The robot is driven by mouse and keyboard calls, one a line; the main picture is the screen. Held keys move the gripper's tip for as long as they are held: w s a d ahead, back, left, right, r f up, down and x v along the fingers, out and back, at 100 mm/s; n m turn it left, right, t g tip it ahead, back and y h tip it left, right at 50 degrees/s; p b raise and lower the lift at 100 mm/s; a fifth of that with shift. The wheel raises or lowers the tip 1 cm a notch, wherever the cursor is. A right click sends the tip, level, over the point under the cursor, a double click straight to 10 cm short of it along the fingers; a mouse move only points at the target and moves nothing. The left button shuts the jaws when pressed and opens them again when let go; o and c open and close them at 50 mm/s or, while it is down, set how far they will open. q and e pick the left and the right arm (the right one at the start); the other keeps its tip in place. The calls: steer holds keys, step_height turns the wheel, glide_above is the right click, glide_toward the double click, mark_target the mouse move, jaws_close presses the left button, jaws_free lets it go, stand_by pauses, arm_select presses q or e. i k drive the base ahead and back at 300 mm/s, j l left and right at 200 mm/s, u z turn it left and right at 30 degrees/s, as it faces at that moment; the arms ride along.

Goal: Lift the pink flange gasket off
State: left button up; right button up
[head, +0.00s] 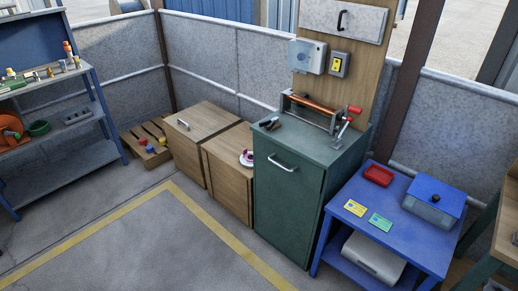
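Neither of my grippers shows in the head view.
The green cabinet (287,200) carries a pipe fixture with a red-handled clamp (345,122). A blue table (400,218) holds a red tray (378,175), cards and a blue-lidded box (435,198). Blue shelving (70,148) stands left. The yellow-lined floor (150,245) is clear.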

mark_target(245, 151)
steer(key=i+j+z, duration=0.1)
steer(key=z, duration=0.35)
steer(key=i+j+z, duration=0.2)
steer(key=z, duration=0.15)
steer(key=i+j+z, duration=0.35)
steer(key=i+j, duration=0.15)
steer(key=j, duration=0.2)
steer(key=i+j+z, duration=0.1)
steer(key=j, duration=0.25)
steer(key=i+j+z, duration=0.1)
steer(key=j, duration=0.25)
steer(key=i+j, duration=0.25)
steer(key=j+z, duration=0.05)
steer(key=j, duration=0.05)
